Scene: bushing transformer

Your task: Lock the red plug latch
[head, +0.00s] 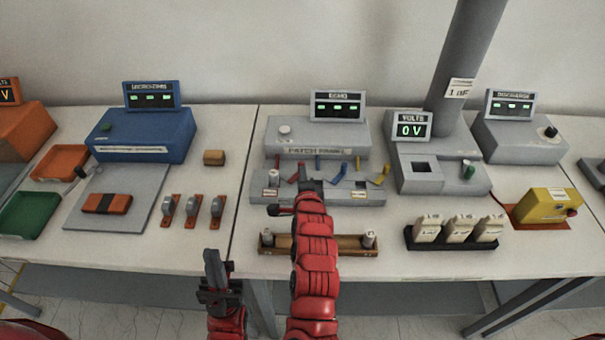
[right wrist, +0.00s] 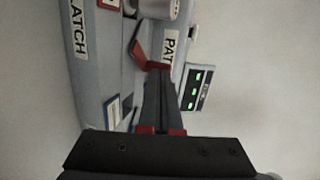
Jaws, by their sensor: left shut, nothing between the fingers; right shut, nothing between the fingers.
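The grey patch panel (head: 318,148) stands on the bench at centre, with a sloped front. A small red latch lever (head: 302,170) stands on its left part, partly hidden by my right arm. In the right wrist view, the red lever (right wrist: 138,48) sticks out of the grey panel beside a "PATCH" label. My right gripper (head: 311,186) is shut and empty, its fingertips (right wrist: 158,72) close to the red lever; whether they touch I cannot tell. My left gripper (head: 212,258) is shut and empty, pointing up in front of the bench edge.
Blue levers (head: 340,172) and yellow levers (head: 380,176) stand right of the red one on the panel. A wooden tray (head: 330,252) with metal cylinders lies in front. A black rack (head: 453,242) and a volts meter (head: 410,125) are to the right.

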